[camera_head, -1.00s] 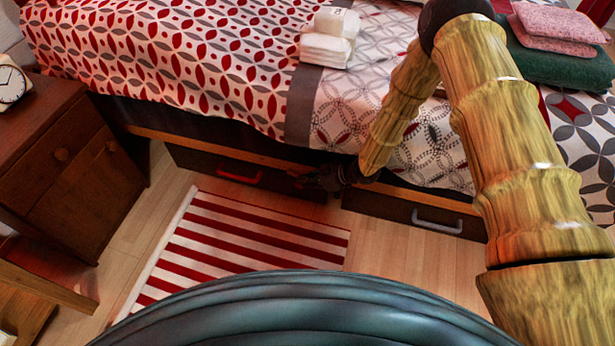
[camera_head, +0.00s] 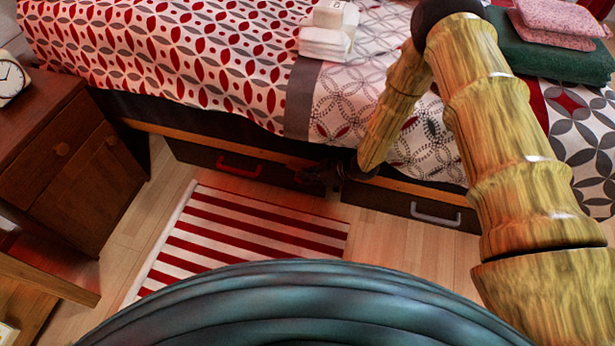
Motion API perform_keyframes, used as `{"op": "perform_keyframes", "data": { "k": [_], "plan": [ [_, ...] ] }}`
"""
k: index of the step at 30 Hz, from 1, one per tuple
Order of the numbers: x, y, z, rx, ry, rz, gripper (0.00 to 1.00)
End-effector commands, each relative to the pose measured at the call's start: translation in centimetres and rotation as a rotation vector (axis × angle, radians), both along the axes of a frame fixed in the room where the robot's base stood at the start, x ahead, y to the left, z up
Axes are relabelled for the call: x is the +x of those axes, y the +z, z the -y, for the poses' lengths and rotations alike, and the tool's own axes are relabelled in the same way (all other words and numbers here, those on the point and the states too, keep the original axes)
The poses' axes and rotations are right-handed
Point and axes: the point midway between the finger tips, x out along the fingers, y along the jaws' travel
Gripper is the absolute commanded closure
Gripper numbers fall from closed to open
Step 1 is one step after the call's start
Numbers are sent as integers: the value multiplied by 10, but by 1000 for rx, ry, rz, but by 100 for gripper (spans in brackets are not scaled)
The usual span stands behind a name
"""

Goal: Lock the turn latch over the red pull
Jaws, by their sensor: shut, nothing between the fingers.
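The red pull (camera_head: 238,166) is on the front of a dark drawer (camera_head: 205,157) under the bed, left of centre. My gripper (camera_head: 312,177) is shut and empty, at the right end of that drawer's front, to the right of the red pull. The turn latch cannot be made out; the dark gripper and the shade under the bed make that spot hard to read. Whether my fingers touch the drawer front cannot be told.
A second drawer with a grey pull (camera_head: 435,214) is to the right. A red-striped rug (camera_head: 245,235) lies on the wooden floor before the drawers. A nightstand (camera_head: 70,165) stands at left. The bed (camera_head: 190,60) overhangs the drawers, with folded towels (camera_head: 328,32) on top.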

Motion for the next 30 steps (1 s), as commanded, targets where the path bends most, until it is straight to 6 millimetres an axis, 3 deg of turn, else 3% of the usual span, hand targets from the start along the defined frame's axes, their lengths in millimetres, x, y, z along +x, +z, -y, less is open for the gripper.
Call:
{"op": "perform_keyframes", "data": {
  "k": [30],
  "plan": [
    [0,19,1,0,0,0,100]
  ]
}}
